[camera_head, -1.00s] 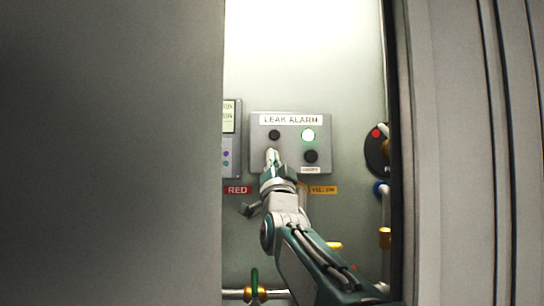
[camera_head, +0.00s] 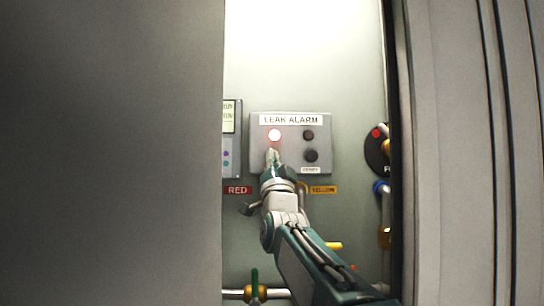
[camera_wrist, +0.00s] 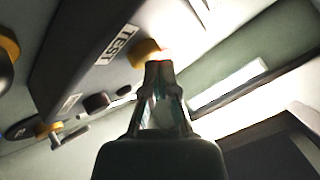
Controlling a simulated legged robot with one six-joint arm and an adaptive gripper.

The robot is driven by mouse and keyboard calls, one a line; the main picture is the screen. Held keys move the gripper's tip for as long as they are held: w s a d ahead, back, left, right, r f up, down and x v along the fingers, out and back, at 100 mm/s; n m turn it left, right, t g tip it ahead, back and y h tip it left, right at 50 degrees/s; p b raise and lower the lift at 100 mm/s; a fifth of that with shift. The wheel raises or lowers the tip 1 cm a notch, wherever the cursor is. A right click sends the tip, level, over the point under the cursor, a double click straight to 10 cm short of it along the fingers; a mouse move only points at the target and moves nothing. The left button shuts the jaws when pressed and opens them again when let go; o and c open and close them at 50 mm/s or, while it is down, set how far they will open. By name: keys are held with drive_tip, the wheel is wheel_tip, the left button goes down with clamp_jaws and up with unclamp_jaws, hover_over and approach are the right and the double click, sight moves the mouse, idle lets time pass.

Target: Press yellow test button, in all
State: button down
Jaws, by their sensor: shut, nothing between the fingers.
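The grey LEAK ALARM panel (camera_head: 293,146) is on the back wall in the head view. In the wrist view, the yellow test button (camera_wrist: 144,51) shows beside the TEST label (camera_wrist: 116,43). The gripper tips (camera_wrist: 158,66) overlap the button and appear to touch it; a red glow shows at the tips.
A black button (camera_head: 311,156) is at the panel's lower right. A grey display box (camera_head: 237,160) is left of the panel. RED (camera_head: 237,190) and YELLOW (camera_head: 323,190) labels sit below. A grey door (camera_head: 110,150) and wall edge (camera_head: 408,150) bound the narrow opening.

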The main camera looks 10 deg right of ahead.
idle(0.3)
drive_tip(key=shift+s+a, duration=0.15)
drive_tip(key=shift+s, duration=0.7)
drive_tip(key=s, duration=0.2)
drive_tip(key=s+a, duration=0.1)
drive_tip(key=s, duration=0.2)
idle(0.8)
drive_tip(key=s+f+n+g+y, duration=0.25)
drive_tip(key=s+f+g, duration=0.3)
drive_tip(key=f, duration=0.85)
drive_tip(key=s+f+n+g+y, duration=0.1)
drive_tip(key=s+f+n+g, duration=0.45)
drive_tip(key=f, duration=0.75)
drive_tip(key=s+f+g+h, duration=0.1)
drive_tip(key=s+f+g, duration=0.9)
drive_tip(key=s+f, duration=0.8)
wheel_tip(320, 180, down, 4)
drive_tip(key=shift+d+f, duration=0.1)
drive_tip(key=shift+d, duration=0.15)
